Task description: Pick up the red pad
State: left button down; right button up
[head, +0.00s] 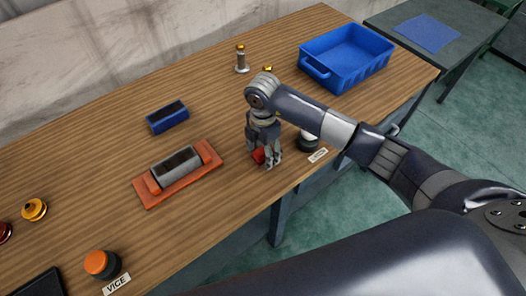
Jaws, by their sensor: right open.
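The red pad (258,156) is on the wooden table near its front edge, mostly hidden by my right gripper. My right gripper (266,163) points down over it with its fingers open, one on each side of the visible red part. I cannot tell whether the fingers touch it. My left gripper is not in view.
An orange-based grey vice (178,172) and a blue block (167,117) stand left of my gripper. A blue bin (346,58) is at the back right. A dark round item (306,143) and a label are close on the right. An orange button (101,264) is front left.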

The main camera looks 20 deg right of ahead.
jog(key=c, duration=1.1)
jog(key=shift+r, duration=0.1)
jog(key=shift+r, duration=0.25)
notch_tip(320, 180, up, 2)
jog(key=shift+w+r+b, duration=0.1)
jog(key=shift+r+b, duration=0.15)
jog(key=shift+b, duration=0.65)
jog(key=shift+s+d+r+b, duration=0.25)
jog(key=shift+s+b, duration=0.3)
jog(key=shift+s, duration=2.15)
jog(key=shift+s+d+r+b, duration=0.15)
jog(key=shift+s+r+b, duration=0.3)
jog(key=shift+s, duration=2.25)
jog(key=shift+s+d+r+b, duration=0.2)
jog(key=shift+s+b, duration=0.4)
jog(key=shift+s, duration=2.1)
jog(key=shift+o, duration=0.4)
